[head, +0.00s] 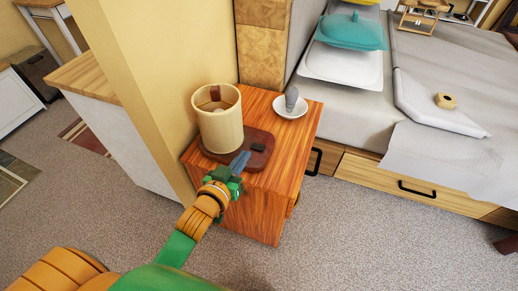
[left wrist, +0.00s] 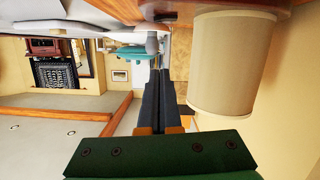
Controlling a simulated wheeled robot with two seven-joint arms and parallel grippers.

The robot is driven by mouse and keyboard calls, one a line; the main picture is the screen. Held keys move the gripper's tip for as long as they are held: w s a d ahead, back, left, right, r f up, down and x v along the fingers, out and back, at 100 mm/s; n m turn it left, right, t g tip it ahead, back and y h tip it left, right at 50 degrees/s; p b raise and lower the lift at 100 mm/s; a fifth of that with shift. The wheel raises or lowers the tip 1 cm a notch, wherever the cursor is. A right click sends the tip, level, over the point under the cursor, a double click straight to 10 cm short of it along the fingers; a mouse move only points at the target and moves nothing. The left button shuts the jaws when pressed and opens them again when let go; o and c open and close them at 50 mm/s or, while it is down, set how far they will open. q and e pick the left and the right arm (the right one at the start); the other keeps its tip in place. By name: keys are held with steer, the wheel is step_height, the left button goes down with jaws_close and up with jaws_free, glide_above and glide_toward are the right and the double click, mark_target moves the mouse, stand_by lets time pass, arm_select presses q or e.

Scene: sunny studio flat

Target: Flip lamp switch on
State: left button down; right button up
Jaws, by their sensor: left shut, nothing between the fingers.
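The lamp (head: 219,124) has a cream cylindrical shade and stands on a dark brown base board on the wooden nightstand (head: 292,128). A small dark switch (head: 258,147) sits on the right part of the base. My left gripper (head: 243,158) is shut and empty, its fingertips at the base's front, just left of the switch in the picture. Whether it touches the base I cannot tell. The left wrist view is upside down: the shade (left wrist: 232,65) is right of the shut fingers, and the dark switch (left wrist: 165,17) shows at the top. My right gripper is not in view.
A white saucer (head: 291,108) with a grey object (head: 291,97) stands behind the switch on the nightstand. A yellow wall (head: 160,75) rises left of the lamp. Carpet in front is clear.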

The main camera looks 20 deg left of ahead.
arm_select(q)
steer(key=b, duration=0.3)
glide_above(259, 155)
steer(key=f, duration=0.2)
steer(key=shift+a+f, duration=0.3)
steer(key=shift+a, duration=0.05)
steer(key=f, duration=0.2)
steer(key=shift+w+d+f+b, duration=0.1)
steer(key=shift+d+f+b, duration=0.1)
steer(key=shift+f+b, duration=0.15)
steer(key=shift+f, duration=0.6)
steer(key=shift+d, duration=0.1)
